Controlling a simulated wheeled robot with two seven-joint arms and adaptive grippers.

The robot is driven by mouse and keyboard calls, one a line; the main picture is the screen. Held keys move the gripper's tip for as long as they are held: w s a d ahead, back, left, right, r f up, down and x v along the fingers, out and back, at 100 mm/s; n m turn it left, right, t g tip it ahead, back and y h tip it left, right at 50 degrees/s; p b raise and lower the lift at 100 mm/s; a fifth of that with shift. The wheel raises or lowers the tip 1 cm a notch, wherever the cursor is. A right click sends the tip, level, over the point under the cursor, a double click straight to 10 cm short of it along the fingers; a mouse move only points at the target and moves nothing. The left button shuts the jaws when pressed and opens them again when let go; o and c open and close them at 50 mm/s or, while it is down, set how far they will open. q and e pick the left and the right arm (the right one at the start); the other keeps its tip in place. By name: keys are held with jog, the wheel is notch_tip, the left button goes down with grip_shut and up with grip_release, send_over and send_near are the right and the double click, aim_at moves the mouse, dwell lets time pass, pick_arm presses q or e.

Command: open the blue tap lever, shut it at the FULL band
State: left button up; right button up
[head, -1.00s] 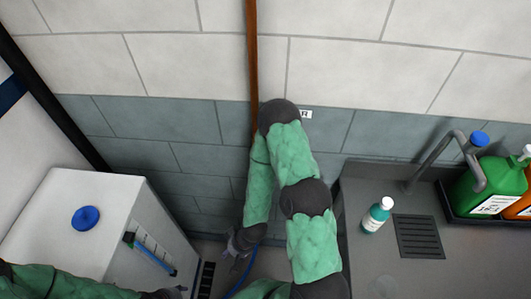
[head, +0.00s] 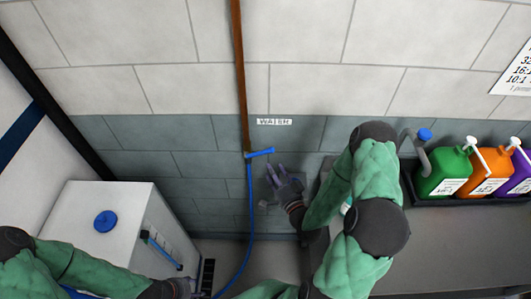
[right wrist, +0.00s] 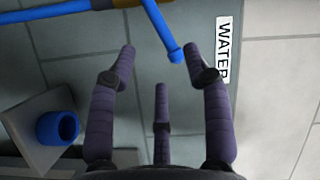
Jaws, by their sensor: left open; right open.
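The blue tap lever (head: 262,153) sticks out to the right from the foot of the copper pipe on the wall, under the WATER label (head: 274,122). My right gripper (head: 275,174) is open and empty just below and right of the lever. In the right wrist view the lever (right wrist: 158,27) reaches down between the open fingers (right wrist: 165,70), its tip close to one finger; I cannot tell whether they touch. The white tank (head: 95,205) stands at left with a sight gauge (head: 162,250) on its side; the FULL band cannot be read. My left gripper (head: 182,288) is open beside the tank's lower side.
A blue hose (head: 250,210) runs from the tap down to the floor. A counter with a sink (head: 440,245) lies at right. Green (head: 443,175), orange (head: 487,178) and purple jugs stand along its back. The right wrist view shows a blue round piece (right wrist: 57,128) by a grey block.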

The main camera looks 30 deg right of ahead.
aim_at(262, 153)
jog(key=w, duration=0.6)
jog(key=w+p, duration=0.1)
jog(key=w, duration=0.2)
jog(key=shift+w+d, duration=0.4)
grip_shut()
